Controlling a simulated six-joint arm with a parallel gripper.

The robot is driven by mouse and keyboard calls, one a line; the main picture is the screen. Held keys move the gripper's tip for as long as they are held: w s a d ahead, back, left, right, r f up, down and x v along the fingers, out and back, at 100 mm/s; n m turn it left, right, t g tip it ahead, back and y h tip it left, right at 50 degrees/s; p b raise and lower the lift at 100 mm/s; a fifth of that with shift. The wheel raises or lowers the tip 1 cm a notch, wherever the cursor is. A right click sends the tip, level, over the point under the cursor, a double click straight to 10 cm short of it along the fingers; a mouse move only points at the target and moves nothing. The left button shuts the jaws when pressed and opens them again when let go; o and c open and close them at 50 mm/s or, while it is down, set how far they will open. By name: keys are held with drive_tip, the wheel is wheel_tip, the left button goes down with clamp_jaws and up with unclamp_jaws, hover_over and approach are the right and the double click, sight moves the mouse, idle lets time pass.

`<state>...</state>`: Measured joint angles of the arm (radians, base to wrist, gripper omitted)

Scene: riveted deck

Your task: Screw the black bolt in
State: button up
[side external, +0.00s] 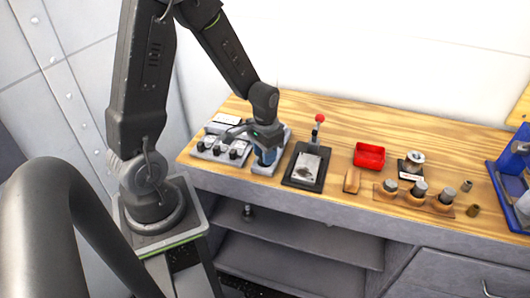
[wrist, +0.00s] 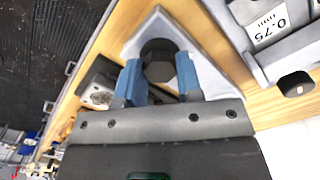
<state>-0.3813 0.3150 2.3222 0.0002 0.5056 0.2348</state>
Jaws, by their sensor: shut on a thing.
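The black bolt (wrist: 160,70) shows its dark hexagonal head between the two blue fingers of my gripper (wrist: 159,82) in the wrist view. My gripper is shut on the bolt. The bolt sits over a pale grey block (wrist: 197,38) on the bench; its thread is hidden, so I cannot tell how deep it is. In the side view my gripper (side external: 266,158) points down at the grey block (side external: 264,171) near the left end of the bench, and the bolt is hidden there.
A panel with black knobs (side external: 217,148) stands close on the left. A black plate with a red-knobbed lever (side external: 318,121) is just right. Further right are a red bin (side external: 369,156), a wooden holder with several cylinders (side external: 404,199) and a blue fixture (side external: 511,178).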

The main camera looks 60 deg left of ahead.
drive_tip(key=m, duration=0.4)
drive_tip(key=shift+w+r+m, duration=0.1)
drive_tip(key=shift+w+m, duration=0.05)
drive_tip(key=shift+m, duration=0.15)
drive_tip(key=m, duration=0.3)
drive_tip(key=shift+m, duration=0.3)
drive_tip(key=m, duration=0.4)
drive_tip(key=shift+m, duration=0.3)
drive_tip(key=m, duration=0.3)
drive_tip(key=shift+m, duration=0.3)
drive_tip(key=m, duration=1)
drive_tip(key=shift+m, duration=2.2)
